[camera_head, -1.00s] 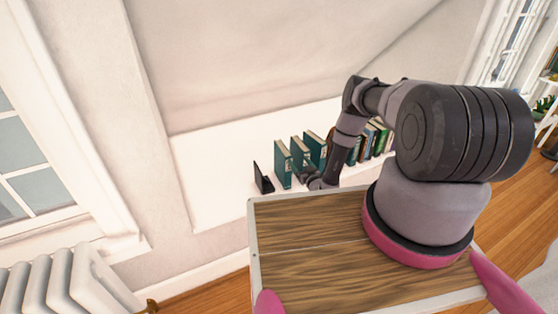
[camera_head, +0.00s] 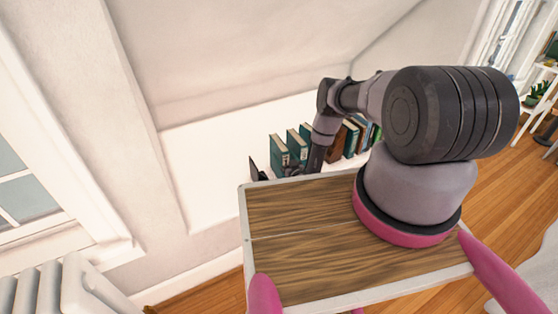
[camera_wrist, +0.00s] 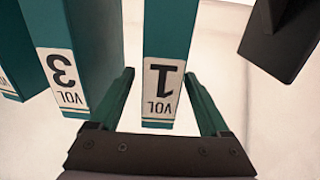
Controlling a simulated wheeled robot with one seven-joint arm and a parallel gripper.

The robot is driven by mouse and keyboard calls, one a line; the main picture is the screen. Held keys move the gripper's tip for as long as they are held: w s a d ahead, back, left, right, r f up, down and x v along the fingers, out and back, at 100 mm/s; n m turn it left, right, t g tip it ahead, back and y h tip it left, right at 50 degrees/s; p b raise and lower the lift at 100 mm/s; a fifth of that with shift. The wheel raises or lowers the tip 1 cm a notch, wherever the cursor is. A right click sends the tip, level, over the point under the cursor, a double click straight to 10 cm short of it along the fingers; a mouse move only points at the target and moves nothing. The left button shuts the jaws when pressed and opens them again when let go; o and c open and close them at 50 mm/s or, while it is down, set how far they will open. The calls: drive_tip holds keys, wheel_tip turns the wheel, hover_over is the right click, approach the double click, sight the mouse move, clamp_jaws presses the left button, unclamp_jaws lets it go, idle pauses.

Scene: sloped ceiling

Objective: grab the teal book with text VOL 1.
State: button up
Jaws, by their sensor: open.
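The teal VOL 1 book (camera_wrist: 168,50) stands upright in the wrist view, its white label reading upside down. My gripper (camera_wrist: 159,76) is open, with one finger on each side of this book's spine; small gaps show, and I cannot tell whether either finger touches it. In the head view, the teal book (camera_head: 278,150) beside the black bookend is the same one, at the left end of the row. There my gripper is low in front of the books and mostly hidden by my tray edge and arm.
A teal VOL 3 book (camera_wrist: 80,50) stands close left of the gripper in the wrist view, with another teal book (camera_wrist: 10,70) beyond. A black bookend (camera_wrist: 280,35) is at right. More books (camera_head: 352,138) continue behind my arm on the white ledge (camera_head: 205,165).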

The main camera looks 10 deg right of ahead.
drive_tip(key=x, duration=0.5)
drive_tip(key=shift+s, duration=0.1)
clamp_jaws()
drive_tip(key=shift+r, duration=0.1)
idle(1.1)
